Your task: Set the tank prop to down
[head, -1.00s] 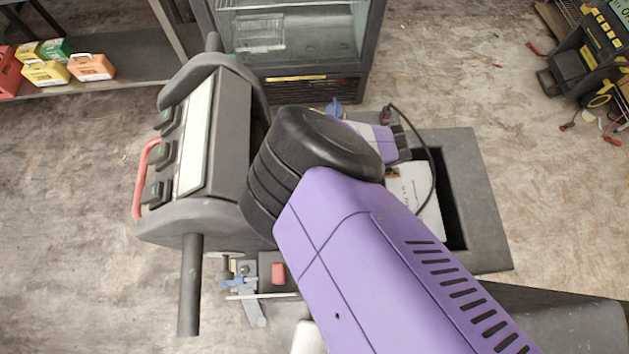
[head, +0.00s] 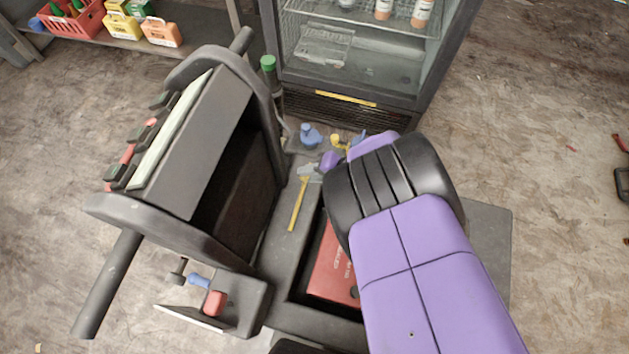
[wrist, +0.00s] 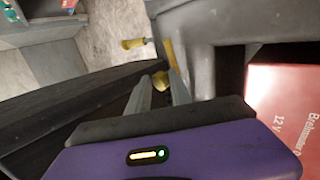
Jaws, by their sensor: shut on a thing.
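The dark tank (head: 219,170) stands tilted at the left of the head view, its open side facing right. A slim yellow bar (head: 298,204), which looks like the tank prop, slants beside it. In the wrist view a yellow end (wrist: 160,82) sits between the grey fingertips, and more of the yellow bar (wrist: 173,55) shows beyond. My gripper (head: 309,173) is at the bar's upper end in the head view. Its fingers (wrist: 160,92) are shut on the yellow part. My arm hides much of the wrist in the head view.
A red box (head: 333,268) lies in the recess right of the tank. A green-capped bottle (head: 268,64) and a blue item (head: 310,135) stand near the glass-fronted freezer (head: 365,55). A clamp with a red knob (head: 215,303) is below the tank.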

